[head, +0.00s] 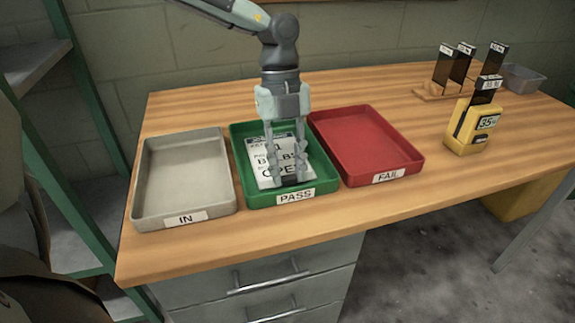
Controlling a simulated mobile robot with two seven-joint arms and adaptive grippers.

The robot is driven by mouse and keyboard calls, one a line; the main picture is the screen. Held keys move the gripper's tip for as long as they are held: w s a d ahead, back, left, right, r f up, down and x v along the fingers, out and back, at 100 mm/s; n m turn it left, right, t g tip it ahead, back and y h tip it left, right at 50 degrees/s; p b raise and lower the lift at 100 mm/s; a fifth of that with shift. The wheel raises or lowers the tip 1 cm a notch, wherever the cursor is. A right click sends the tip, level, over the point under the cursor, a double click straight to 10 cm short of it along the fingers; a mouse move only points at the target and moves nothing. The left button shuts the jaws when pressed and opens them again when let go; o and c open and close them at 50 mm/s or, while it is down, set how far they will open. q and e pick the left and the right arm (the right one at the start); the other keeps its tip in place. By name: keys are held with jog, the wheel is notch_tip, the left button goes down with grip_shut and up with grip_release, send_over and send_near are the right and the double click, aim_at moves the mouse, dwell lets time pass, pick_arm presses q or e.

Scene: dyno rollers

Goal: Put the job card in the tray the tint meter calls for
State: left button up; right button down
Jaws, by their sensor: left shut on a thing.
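The white job card (263,168) is in the green PASS tray (318,186), tilted, with printed lines that include "OPEN". My left gripper (288,180) points down into this tray and is shut on the card near its lower right; the fingers hide part of it. I cannot tell whether the card rests fully on the tray floor. The red FAIL tray (367,140) is empty, to the right. The yellow tint meter (460,136) stands farther right, a dark labelled sample in its top; its display seems to read 35. My right gripper is not in view.
The empty grey IN tray (185,175) is left of the green tray. A wooden rack (430,92) with dark labelled samples and a grey bin (524,78) stand at the back right. Wood is clear between the red tray and the meter. Green shelving is at left.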

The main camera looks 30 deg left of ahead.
pick_arm(q)
jog(key=shift+f, duration=0.1)
jog(key=shift+f, duration=0.1)
jog(key=o, duration=1)
jog(key=shift+c, duration=0.2)
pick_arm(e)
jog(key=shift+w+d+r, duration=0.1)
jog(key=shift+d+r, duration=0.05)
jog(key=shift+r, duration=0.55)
pick_arm(q)
jog(key=shift+r, duration=0.25)
jog(key=shift+w+a+r, duration=0.15)
jog(key=shift+r, duration=0.25)
jog(key=v, duration=1.1)
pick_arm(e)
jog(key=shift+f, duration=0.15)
